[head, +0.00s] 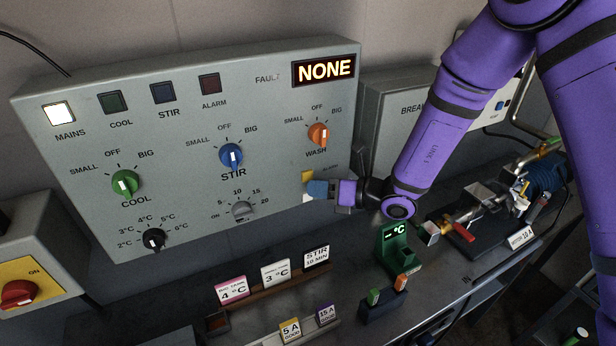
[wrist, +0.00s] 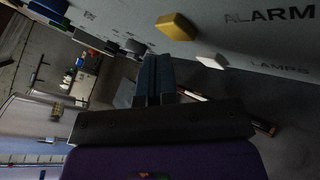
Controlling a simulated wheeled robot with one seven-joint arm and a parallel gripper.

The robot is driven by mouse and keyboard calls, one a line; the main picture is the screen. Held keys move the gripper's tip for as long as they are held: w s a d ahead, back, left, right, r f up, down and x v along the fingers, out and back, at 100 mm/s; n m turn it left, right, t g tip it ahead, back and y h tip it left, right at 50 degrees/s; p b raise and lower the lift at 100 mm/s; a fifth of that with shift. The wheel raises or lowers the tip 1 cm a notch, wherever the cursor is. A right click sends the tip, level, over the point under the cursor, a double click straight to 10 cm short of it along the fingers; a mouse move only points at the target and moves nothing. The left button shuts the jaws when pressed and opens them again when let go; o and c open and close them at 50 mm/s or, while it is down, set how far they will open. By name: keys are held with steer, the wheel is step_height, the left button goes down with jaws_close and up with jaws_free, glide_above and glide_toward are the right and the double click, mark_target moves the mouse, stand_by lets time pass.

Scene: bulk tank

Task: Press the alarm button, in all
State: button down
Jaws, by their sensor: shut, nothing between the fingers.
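The yellow alarm button (head: 307,175) sits at the lower right of the grey control panel (head: 75,165). It also shows in the wrist view (wrist: 176,26), beside the word ALARM. A white button (wrist: 212,62) marked LAMPS is below it, partly covered by my gripper in the head view. My gripper (head: 311,188) is shut and empty, its blue fingertips close in front of the two buttons. In the wrist view its fingers (wrist: 155,64) end just below and left of the yellow button. I cannot tell whether they touch it. The ALARM lamp (head: 209,84) is dark.
The MAINS lamp (head: 58,112) is lit and the fault display (head: 324,70) reads NONE. The orange WASH knob (head: 319,134) is just above the buttons. Below stand a green temperature reader (head: 398,252) and a card rack (head: 262,291). A grey breaker box (head: 392,110) is at the right.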

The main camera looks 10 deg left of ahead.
steer(key=shift+s+d, duration=0.1)
steer(key=shift+s+d, duration=0.7)
steer(key=shift+s, duration=0.3)
steer(key=shift+s+d, duration=0.7)
steer(key=shift+s, duration=0.25)
steer(key=shift+r, duration=0.15)
steer(key=s+d+r+n+g+h, duration=0.25)
steer(key=s+d+r+n, duration=0.2)
steer(key=r+n, duration=0.3)
steer(key=s+d+r+n+g+h, duration=0.2)
steer(key=s+d+r+n+g, duration=0.15)
steer(key=d+r+n, duration=0.35)
steer(key=s+d+r+n+t+h, duration=0.3)
steer(key=d+r+n+h, duration=0.1)
steer(key=d, duration=0.4)
steer(key=s+d+r+n+t+h, duration=0.3)
steer(key=s+d+r+n, duration=0.1)
steer(key=d, duration=0.4)
steer(key=s+d+r+n+t+h, duration=0.3)
steer(key=s+d+n+h, duration=0.1)
steer(key=d, duration=0.4)
steer(key=shift+s+d+r+h, duration=0.15)
steer(key=shift+d+r+h, duration=0.2)
steer(key=shift+r, duration=0.05)
steer(key=shift+n, duration=0.25)
